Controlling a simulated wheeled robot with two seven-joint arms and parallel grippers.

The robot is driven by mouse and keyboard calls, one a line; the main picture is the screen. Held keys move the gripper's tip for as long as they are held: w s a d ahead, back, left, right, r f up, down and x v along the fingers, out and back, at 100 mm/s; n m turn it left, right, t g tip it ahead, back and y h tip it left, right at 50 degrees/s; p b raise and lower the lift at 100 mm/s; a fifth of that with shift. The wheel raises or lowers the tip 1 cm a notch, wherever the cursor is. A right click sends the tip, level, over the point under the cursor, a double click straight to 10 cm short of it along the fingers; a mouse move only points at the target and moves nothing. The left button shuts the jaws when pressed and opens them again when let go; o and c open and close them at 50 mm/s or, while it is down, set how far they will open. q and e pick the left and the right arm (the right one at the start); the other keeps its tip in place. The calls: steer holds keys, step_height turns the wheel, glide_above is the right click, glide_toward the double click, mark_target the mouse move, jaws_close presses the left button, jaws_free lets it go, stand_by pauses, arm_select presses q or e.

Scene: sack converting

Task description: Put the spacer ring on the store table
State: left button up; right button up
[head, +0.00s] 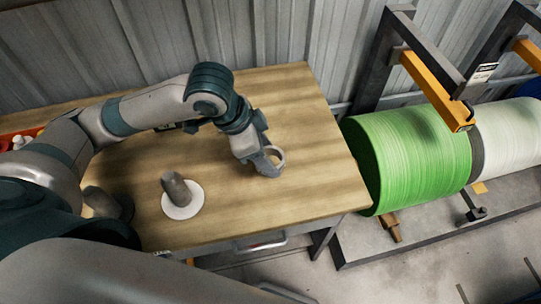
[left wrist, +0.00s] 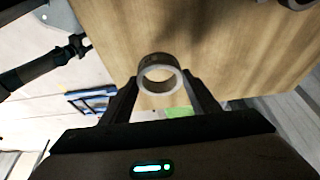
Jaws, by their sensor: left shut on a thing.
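The spacer ring (head: 280,151) is a small, pale grey ring with an open middle. My left gripper (head: 270,162) is shut on it, over the right half of the wooden table (head: 300,103). In the left wrist view the ring (left wrist: 146,79) sits between the two dark fingertips (left wrist: 160,84), its hole facing the camera, with wood grain behind it. I cannot tell whether the ring touches the tabletop or is held just above it.
A grey rounded piece (head: 176,188) stands on a white disc (head: 183,211) at the table's front left. A red tray (head: 33,132) lies at the far left. A green roll (head: 415,155) on a rack stands beyond the table's right edge. The table's right part is clear.

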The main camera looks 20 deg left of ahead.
arm_select(q)
steer(key=w+f, duration=0.2)
steer(key=w, duration=0.1)
steer(key=w+a+f, duration=0.1)
steer(key=w, duration=0.1)
steer(key=shift+w, duration=0.15)
arm_select(e)
steer(key=shift+s+d+f, duration=0.1)
steer(key=shift+s+d, duration=0.2)
steer(key=shift+s, duration=0.45)
arm_select(q)
steer(key=shift+f+p, duration=0.45)
steer(key=shift+f, duration=1.6)
arm_select(e)
steer(key=shift+s+d+f+g, duration=0.1)
steer(key=shift+s+d+g, duration=0.1)
steer(key=shift+s, duration=0.3)
steer(key=shift+s+d+f+g, duration=0.1)
steer(key=shift+s+d+g, duration=0.1)
steer(key=shift+s, duration=0.25)
steer(key=shift+r, duration=0.1)
arm_select(q)
steer(key=o, duration=1.4)
steer(key=shift+f, duration=0.1)
arm_select(e)
steer(key=shift+s, duration=0.1)
